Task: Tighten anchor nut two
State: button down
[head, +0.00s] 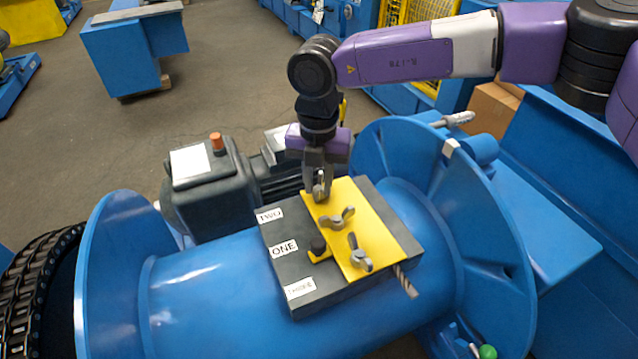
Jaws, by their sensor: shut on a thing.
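A dark plate (340,296) lies on the blue drum and bears the labels TWO (270,215), ONE (284,248) and THREE (299,288) along its left side. A yellow strip (352,228) lies on the plate with three grey wing nuts in a row. My gripper (320,192) points down and is shut on the far wing nut (321,185), the one level with TWO. Its fingers partly hide that nut. The middle wing nut (337,218) and the near wing nut (360,253) stand free.
A black knob (318,245) on a yellow foot stands beside the strip. The drum (215,290) has tall blue flanges on both sides. A dark motor (212,190) stands behind.

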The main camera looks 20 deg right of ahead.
jog(key=m+b, duration=0.1)
jog(key=m, duration=0.3)
jog(key=shift+w+r+m, duration=0.1)
jog(key=shift+w+m, duration=0.05)
jog(key=shift+m, duration=0.15)
jog(key=m+b, duration=0.1)
jog(key=m, duration=0.3)
jog(key=shift+w, duration=0.1)
jog(key=shift+a+m+b, duration=0.1)
jog(key=shift+m+b, duration=0.2)
jog(key=shift+m, duration=0.1)
dwell(1.0)
jog(key=c, duration=1.5)
grip_release()
jog(key=shift+r, duration=3.9)
